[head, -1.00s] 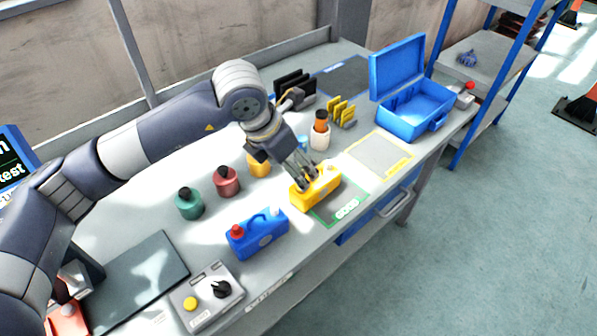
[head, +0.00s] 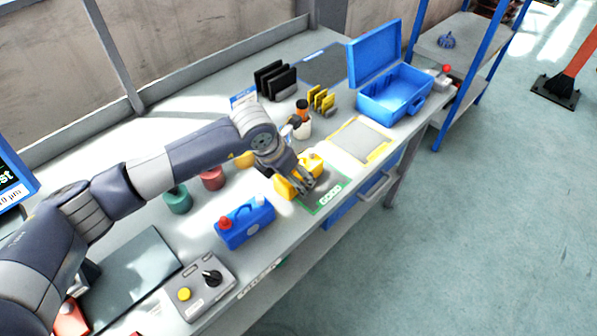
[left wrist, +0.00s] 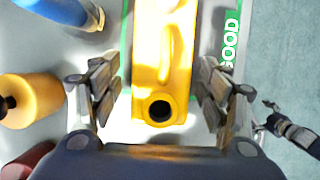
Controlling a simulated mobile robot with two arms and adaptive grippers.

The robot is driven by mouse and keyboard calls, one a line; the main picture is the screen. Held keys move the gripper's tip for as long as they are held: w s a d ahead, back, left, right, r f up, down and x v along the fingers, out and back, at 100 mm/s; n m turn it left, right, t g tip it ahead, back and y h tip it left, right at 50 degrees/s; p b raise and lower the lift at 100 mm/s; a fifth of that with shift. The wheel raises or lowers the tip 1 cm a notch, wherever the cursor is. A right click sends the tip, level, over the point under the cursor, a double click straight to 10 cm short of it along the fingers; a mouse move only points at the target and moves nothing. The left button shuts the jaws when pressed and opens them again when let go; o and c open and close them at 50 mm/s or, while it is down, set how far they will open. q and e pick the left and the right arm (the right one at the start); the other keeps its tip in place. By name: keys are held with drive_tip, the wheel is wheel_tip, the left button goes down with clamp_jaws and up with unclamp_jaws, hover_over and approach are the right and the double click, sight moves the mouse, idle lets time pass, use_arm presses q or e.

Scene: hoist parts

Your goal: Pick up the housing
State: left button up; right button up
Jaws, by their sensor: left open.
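I cannot make out my right gripper.
A blue housing-like part (head: 245,222) with a red cap stands near the left gripper. Green (head: 177,199) and red (head: 212,178) bottles stand behind it. A control box (head: 205,285) is at the front. An open blue case (head: 395,95) and a yellow-framed pad (head: 358,140) are at right.

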use_arm(q)
drive_tip(key=shift+r, duration=0.1)
drive_tip(key=c, duration=1.3)
drive_tip(key=shift+c, duration=1.3)
use_arm(e)
drive_tip(key=shift+s+d, duration=0.6)
drive_tip(key=shift+s, duration=0.1)
use_arm(q)
drive_tip(key=shift+r, duration=0.15)
use_arm(e)
drive_tip(key=shift+f, duration=0.1)
use_arm(q)
wheel_tip(320, 180, up, 9)
drive_tip(key=shift+r+b, duration=0.1)
drive_tip(key=shift+b, duration=0.8)
drive_tip(key=shift+r, duration=0.3)
use_arm(e)
drive_tip(key=shift+w+a+f, duration=0.1)
drive_tip(key=shift+a+f, duration=0.05)
drive_tip(key=shift+f, duration=0.3)
drive_tip(key=shift+w+a+f, duration=0.1)
drive_tip(key=shift+f, duration=0.3)
use_arm(q)
drive_tip(key=shift+f, duration=0.1)
use_arm(e)
drive_tip(key=shift+f, duration=0.1)
